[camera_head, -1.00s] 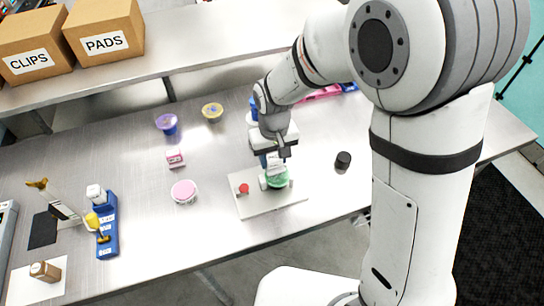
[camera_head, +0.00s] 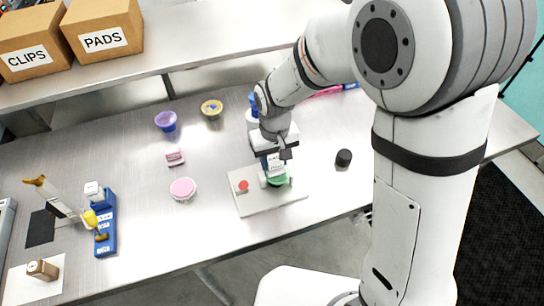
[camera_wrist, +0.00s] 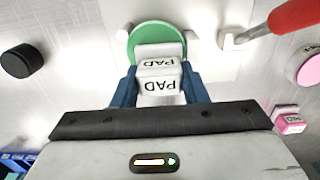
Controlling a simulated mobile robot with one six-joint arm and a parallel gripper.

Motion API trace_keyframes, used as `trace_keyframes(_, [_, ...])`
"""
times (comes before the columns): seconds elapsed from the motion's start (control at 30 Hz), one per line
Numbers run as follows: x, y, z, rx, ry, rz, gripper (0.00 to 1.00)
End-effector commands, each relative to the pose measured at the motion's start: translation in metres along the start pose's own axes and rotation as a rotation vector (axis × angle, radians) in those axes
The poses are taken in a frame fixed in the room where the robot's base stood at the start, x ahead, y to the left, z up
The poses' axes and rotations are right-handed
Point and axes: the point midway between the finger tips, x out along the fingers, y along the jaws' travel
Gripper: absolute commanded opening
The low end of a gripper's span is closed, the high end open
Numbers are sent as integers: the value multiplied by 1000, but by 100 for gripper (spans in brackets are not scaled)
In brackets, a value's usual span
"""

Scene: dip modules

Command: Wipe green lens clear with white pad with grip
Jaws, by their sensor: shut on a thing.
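The green lens (camera_head: 278,181) sits on a pale board (camera_head: 250,204) on the metal table. In the wrist view the green lens (camera_wrist: 152,34) shows as a round disc beyond the pad. My gripper (camera_head: 274,164) is over the lens, its blue fingers shut on the white pad (camera_wrist: 160,84) marked "PAD". The pad's far end overlaps the near part of the lens; whether it presses on the surface I cannot tell. Part of the lens is hidden behind the pad and gripper.
A black cylinder (camera_head: 344,158) stands to the right. A pink-lidded tub (camera_head: 183,189), pink block (camera_head: 175,156), purple cup (camera_head: 166,121) and yellow cup (camera_head: 212,110) are to the left. Open table lies between them.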

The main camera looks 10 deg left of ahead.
Motion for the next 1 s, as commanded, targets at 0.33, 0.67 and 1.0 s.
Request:
trace_keyframes(0.33, [-1,0,15,0,1,0,21])
trace_keyframes(0.67, [1,0,30,0,0,0,21])
trace_keyframes(1.0, [2,4,34,0,0,0,21])
